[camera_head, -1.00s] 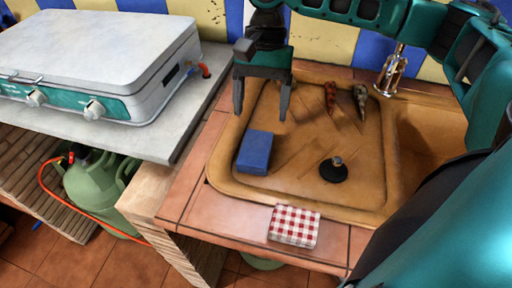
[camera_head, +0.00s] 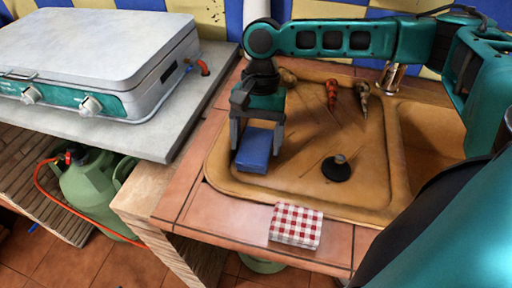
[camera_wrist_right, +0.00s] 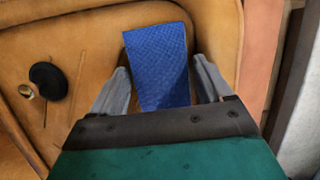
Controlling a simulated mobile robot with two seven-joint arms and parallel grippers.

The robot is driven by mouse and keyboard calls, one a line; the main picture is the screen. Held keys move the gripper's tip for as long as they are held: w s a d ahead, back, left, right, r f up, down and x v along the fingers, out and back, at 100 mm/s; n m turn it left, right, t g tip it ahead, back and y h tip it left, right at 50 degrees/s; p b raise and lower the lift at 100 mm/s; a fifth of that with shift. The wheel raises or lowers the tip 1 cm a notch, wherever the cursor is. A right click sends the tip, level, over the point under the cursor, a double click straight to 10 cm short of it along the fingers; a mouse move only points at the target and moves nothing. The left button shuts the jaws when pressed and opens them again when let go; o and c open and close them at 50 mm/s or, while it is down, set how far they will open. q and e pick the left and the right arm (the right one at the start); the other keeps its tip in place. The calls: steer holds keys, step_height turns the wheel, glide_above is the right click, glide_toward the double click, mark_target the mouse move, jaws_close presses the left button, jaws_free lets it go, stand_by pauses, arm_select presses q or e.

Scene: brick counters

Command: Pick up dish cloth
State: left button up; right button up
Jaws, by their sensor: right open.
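A folded red-and-white checked cloth (camera_head: 295,226) lies on the tiled front edge of the counter. A blue rectangular folded cloth or pad (camera_head: 255,152) with a woven texture lies inside the brown sink basin, at its left; it also fills the middle of the right wrist view (camera_wrist_right: 158,65). My right gripper (camera_head: 256,148) is open above the blue piece. In the right wrist view its fingers (camera_wrist_right: 161,72) stand on either side of the blue piece, with gaps visible. The checked cloth is outside the right wrist view. My left gripper is not in view.
The basin (camera_head: 300,190) has a raised rim. A black plug (camera_head: 336,172) and two small tool-like items (camera_head: 332,93) lie in it. A tap (camera_head: 392,76) stands behind. A white stove (camera_head: 100,60) sits at left, with a green gas bottle (camera_head: 90,195) below.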

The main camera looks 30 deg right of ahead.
steer(key=shift+p, duration=0.3)
steer(key=shift+c, duration=0.4)
steer(key=c, duration=0.7)
